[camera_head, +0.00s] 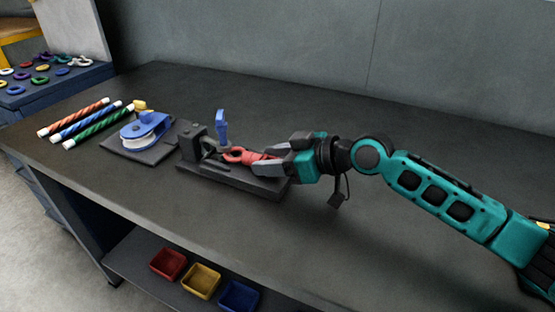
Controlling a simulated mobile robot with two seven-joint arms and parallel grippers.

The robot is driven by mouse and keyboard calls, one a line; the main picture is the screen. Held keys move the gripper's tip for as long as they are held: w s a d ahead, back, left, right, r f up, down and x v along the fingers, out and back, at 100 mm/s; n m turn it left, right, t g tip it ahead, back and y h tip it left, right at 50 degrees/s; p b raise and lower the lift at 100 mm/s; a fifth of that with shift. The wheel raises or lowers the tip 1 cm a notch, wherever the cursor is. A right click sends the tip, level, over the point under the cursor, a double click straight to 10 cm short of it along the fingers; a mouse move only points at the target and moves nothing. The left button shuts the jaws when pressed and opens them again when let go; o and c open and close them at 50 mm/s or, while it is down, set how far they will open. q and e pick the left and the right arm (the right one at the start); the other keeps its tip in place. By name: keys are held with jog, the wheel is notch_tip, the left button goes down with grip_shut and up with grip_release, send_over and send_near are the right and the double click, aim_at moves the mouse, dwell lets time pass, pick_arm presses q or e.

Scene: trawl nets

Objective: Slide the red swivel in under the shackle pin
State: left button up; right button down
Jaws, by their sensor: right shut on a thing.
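The red swivel (249,157) lies low over a dark base block (226,181) on the bench. Its ring end points left, toward the grey shackle (210,144). A blue pin (221,127) stands upright above the shackle. I cannot tell whether the swivel's ring is under the pin or just short of it. My right gripper (271,161) comes in from the right and is shut on the right end of the red swivel. Its fingers hide that end. My left gripper is not in view.
A blue pulley block (146,131) on a dark plate stands left of the shackle, with a small yellow piece (141,106) behind. Striped rods (85,122) lie further left. Red, yellow and blue bins (201,281) sit on the shelf below. The bench (330,250) in front is clear.

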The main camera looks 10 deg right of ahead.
jog(key=shift+w+a+r, duration=0.1)
jog(key=shift+w+a, duration=0.6)
jog(key=shift+a, duration=0.35)
jog(key=shift+a, duration=0.1)
jog(key=shift+c, duration=2.4)
grip_release()
jog(key=shift+f, duration=0.2)
